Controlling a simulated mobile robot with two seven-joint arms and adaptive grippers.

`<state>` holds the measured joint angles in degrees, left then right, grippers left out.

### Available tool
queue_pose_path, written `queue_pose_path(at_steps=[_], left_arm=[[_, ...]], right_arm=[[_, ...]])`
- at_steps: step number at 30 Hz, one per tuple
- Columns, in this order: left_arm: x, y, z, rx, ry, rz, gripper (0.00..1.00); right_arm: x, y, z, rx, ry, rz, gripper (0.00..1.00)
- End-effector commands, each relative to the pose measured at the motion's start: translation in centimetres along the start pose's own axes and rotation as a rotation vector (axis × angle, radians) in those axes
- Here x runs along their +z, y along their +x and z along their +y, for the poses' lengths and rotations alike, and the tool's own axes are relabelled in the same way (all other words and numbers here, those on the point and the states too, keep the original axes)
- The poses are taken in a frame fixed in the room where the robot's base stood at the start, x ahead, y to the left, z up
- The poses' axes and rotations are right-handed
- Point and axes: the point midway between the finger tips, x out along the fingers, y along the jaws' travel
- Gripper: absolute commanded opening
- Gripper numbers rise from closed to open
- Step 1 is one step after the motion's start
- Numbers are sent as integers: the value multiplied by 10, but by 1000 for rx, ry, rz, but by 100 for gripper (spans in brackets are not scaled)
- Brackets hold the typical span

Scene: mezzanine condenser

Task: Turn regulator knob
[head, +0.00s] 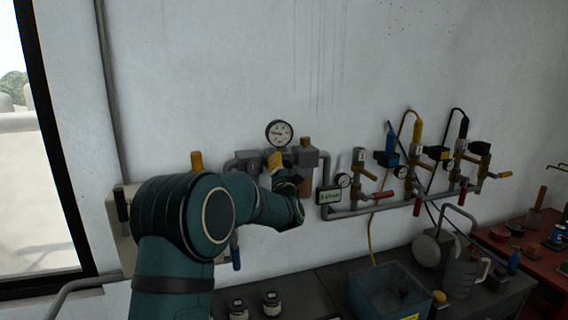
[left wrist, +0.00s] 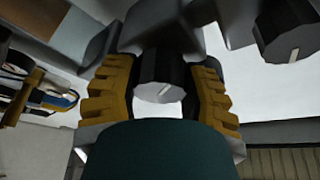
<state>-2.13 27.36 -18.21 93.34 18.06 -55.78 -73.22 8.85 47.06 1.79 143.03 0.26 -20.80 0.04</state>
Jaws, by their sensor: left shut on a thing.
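The regulator knob (left wrist: 159,78) is dark and faceted, with a pale face bearing a white line. In the left wrist view it sits between the yellow ridged fingers of my left gripper (left wrist: 160,92), which is shut on it. The line on the face slants. In the head view the left gripper (head: 275,163) is at the grey regulator block (head: 307,157) on the wall, and my arm hides the knob there. A round pressure gauge (head: 279,133) stands above the block. My right gripper is not in view.
A second dark knob (left wrist: 288,30) is at the upper right in the left wrist view. To the right on the wall are grey pipes (head: 400,204) with valves and small gauges. Below is a dark bench with a blue bin (head: 388,292) and small jars (head: 271,303).

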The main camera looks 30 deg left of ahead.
Motion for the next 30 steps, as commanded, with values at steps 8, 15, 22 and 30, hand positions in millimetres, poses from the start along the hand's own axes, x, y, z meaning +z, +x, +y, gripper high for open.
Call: queue_pose_path(at_steps=[8, 15, 22, 30], left_arm=[[-1, 1, -2, 23, 67, 2, 9], [-1, 1, -2, 27, 77, 2, 9], [-1, 1, -2, 27, 76, 2, 9], [-1, 0, -1, 29, 76, 1, 77]], right_arm=[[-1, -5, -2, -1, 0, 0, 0], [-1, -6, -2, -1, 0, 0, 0], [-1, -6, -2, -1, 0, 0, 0], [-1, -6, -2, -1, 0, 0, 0]])
